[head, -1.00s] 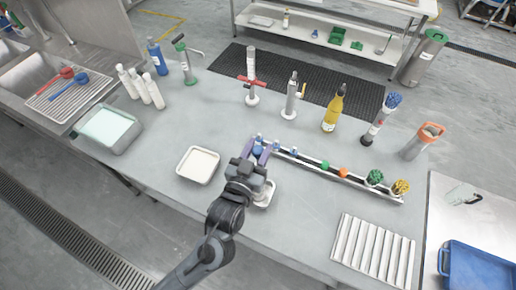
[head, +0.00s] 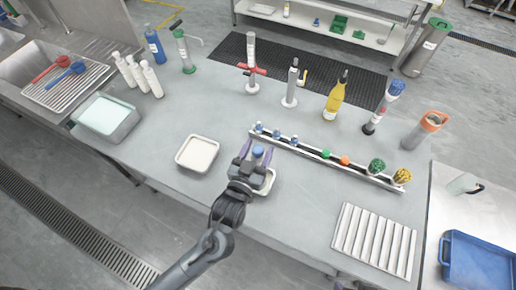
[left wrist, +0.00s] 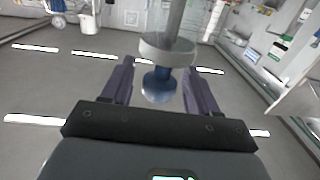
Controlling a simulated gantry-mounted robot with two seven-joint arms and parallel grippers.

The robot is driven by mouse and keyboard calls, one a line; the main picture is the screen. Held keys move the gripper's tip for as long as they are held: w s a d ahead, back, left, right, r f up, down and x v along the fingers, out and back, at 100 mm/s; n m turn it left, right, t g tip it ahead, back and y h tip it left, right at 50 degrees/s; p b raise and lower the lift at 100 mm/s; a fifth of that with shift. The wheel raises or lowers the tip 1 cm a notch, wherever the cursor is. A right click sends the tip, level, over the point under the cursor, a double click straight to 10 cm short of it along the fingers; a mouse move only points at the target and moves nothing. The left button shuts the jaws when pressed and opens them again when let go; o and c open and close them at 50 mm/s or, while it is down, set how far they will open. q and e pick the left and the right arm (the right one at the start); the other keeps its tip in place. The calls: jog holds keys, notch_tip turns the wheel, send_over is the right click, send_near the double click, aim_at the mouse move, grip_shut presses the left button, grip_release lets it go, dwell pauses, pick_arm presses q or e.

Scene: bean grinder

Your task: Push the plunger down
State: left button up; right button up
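A blue round knob (head: 258,152) shows between the fingers of my left gripper (head: 257,147) in the head view. In the left wrist view the blue knob (left wrist: 159,86) sits at the end of a grey rod (left wrist: 174,18) with a pale, see-through ring (left wrist: 166,49) around it. The fingers of my left gripper (left wrist: 161,76) stand on either side of the knob, with gaps showing beside it. The gripper looks open. The base of this plunger-like piece is hidden behind my wrist. My right gripper is not in view.
A small pale tray (head: 268,184) lies partly under my left wrist. A white tub (head: 197,153) stands to its left. A rail (head: 310,156) with several coloured pieces runs beyond it. Upright tools and a yellow bottle (head: 334,103) stand at the back. A ribbed tray (head: 374,240) lies front right.

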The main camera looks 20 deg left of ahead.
pick_arm(q)
jog(key=shift+r, duration=0.1)
jog(key=shift+s, duration=0.5)
jog(key=s, duration=0.9)
jog(key=shift+s, duration=0.4)
jog(key=shift+d, duration=0.1)
